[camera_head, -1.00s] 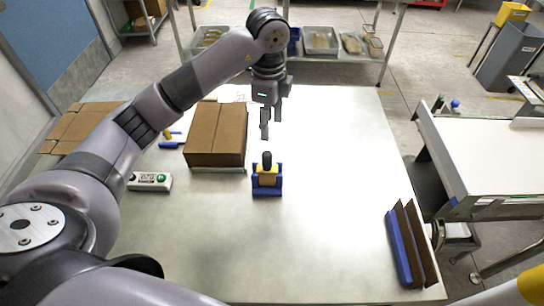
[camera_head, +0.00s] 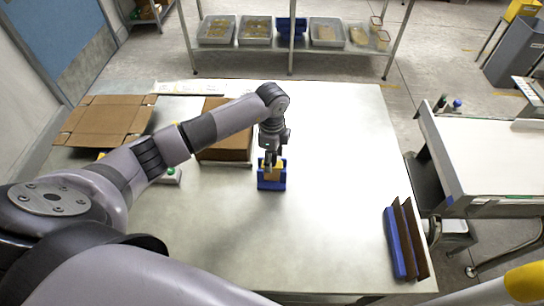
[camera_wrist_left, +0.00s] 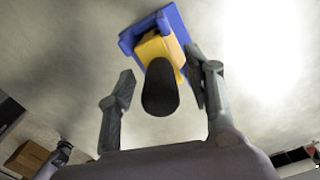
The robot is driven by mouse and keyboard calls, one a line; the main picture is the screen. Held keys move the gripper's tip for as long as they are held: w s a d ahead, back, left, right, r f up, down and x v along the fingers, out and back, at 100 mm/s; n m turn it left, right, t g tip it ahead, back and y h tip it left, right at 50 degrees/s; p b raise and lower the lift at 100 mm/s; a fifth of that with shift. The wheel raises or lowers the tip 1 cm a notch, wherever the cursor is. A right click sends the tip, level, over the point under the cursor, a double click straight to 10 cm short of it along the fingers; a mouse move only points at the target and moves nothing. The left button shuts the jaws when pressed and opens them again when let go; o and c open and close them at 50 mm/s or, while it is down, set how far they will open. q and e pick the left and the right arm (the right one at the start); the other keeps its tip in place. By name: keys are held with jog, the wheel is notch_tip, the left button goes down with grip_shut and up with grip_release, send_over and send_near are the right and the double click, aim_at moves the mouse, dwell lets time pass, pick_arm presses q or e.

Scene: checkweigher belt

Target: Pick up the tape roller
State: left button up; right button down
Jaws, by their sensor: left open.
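The tape roller (camera_head: 272,182) stands on the table, with a blue frame, a yellow middle and a dark handle. In the left wrist view its blue and yellow body (camera_wrist_left: 160,44) lies beyond the fingertips, and its black rounded handle (camera_wrist_left: 160,88) is between the two fingers. My left gripper (camera_head: 270,160) is pointing down over the roller and hides its handle in the head view. In the left wrist view the left gripper (camera_wrist_left: 160,85) is open, its fingers on either side of the handle. Contact cannot be told. My right gripper does not show.
A brown cardboard box (camera_head: 226,150) stands just left of the roller, partly behind my left arm. A flat cardboard piece (camera_head: 104,120) lies at the table's left. A blue holder with brown dividers (camera_head: 397,243) stands at the right edge. The table's middle right is clear.

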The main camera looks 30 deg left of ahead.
pick_arm(q)
jog(key=shift+f, duration=0.3)
jog(key=shift+c, duration=0.4)
grip_shut()
